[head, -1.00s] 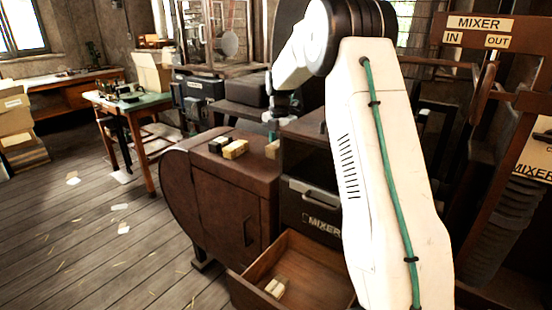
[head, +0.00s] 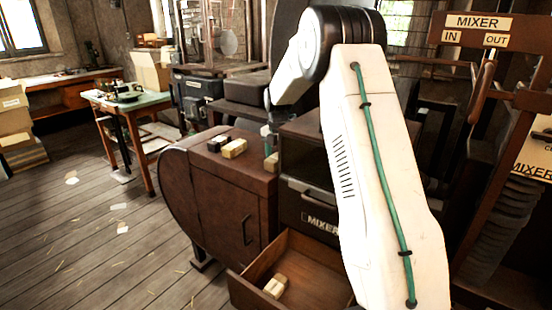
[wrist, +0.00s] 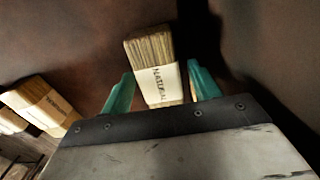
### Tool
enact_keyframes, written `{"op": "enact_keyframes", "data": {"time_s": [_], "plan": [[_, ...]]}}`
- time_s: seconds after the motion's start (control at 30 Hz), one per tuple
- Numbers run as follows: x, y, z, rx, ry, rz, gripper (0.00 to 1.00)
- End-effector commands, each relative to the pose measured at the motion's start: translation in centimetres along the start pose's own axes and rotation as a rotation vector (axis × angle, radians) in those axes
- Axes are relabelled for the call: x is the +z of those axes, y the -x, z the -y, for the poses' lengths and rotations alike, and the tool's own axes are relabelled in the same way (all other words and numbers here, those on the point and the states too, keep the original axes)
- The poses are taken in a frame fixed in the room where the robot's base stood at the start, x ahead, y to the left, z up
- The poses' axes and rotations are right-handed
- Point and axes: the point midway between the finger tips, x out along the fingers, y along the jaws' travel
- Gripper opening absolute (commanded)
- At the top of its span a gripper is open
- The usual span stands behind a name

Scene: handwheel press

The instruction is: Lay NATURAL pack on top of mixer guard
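The NATURAL pack (wrist: 162,82), a bundle of tan strips with a pale printed band, lies on the brown cabinet top. In the head view it (head: 271,163) shows at the right end of that top, partly hidden. My gripper (wrist: 163,78) is low over the cabinet, with its teal fingers apart on either side of the pack. Narrow gaps seem to show beside it. In the head view my gripper (head: 268,145) is mostly hidden behind my arm and the pack. A dark box labelled MIXER (head: 320,221) stands right of the cabinet; no part is marked as the guard.
An open wooden drawer (head: 315,270) below holds pale packs (head: 275,286). A MIXER IN/OUT sign (head: 482,30) and a rack stand right.

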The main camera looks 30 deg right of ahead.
Motion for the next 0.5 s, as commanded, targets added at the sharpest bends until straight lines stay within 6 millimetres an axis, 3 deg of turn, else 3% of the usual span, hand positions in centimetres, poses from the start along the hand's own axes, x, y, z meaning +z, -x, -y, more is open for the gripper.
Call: {"op": "enact_keyframes", "data": {"time_s": [0.27,0.5], "plan": [[0.1,1.4,-0.1,0.003,0.000,0.003,0.61],[0.1,6.4,-0.1,0.004,0.000,0.003,0.61]]}}
